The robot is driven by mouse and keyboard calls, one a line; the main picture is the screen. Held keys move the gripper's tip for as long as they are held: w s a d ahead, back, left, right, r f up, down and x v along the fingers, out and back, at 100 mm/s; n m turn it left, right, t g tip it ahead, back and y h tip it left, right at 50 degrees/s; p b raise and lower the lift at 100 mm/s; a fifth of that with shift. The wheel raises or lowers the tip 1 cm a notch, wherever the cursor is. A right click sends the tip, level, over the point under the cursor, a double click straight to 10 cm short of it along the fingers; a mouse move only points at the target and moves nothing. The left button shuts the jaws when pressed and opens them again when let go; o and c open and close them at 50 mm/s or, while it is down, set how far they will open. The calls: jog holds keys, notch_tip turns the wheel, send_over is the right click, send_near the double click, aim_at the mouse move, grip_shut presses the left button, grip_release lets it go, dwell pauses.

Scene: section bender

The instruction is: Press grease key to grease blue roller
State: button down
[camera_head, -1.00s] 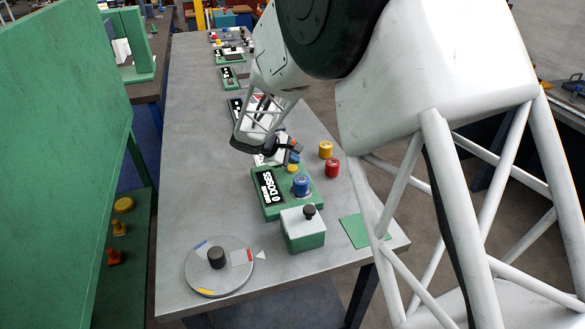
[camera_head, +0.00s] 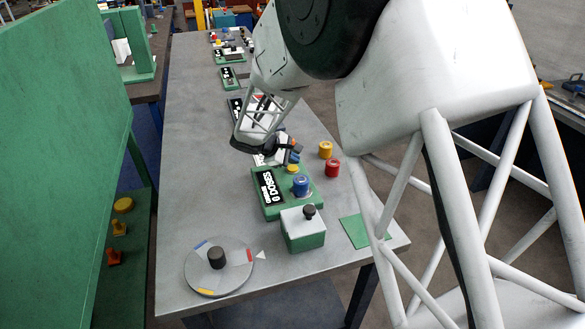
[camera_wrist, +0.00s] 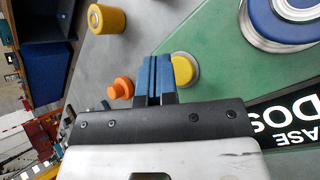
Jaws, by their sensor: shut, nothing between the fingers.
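A yellow round key (camera_head: 292,169) is on the station beyond the blue roller. My gripper (camera_head: 293,156) is over the far end of the station, close to this key. In the wrist view, my shut, empty blue fingers (camera_wrist: 153,62) appear just left of the yellow key (camera_wrist: 184,70). I cannot tell whether they touch it.
A yellow cylinder (camera_head: 325,150) and a red one (camera_head: 332,168) stand right of the station. A green box with a black knob (camera_head: 309,211) is in front. A round dial (camera_head: 201,277) lies at front left. The table's left side is clear.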

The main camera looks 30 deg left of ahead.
aim_at(292, 169)
jog(key=shift+f, duration=0.85)
dwell(1.8)
jog(key=shift+r, duration=0.85)
jog(key=shift+r, duration=0.2)
jog(key=shift+r, duration=2.3)
jog(key=shift+r, duration=0.1)
dwell(1.1)
notch_tip(292, 169, up, 4)
jog(key=shift+f, duration=0.15)
jog(key=shift+f, duration=0.15)
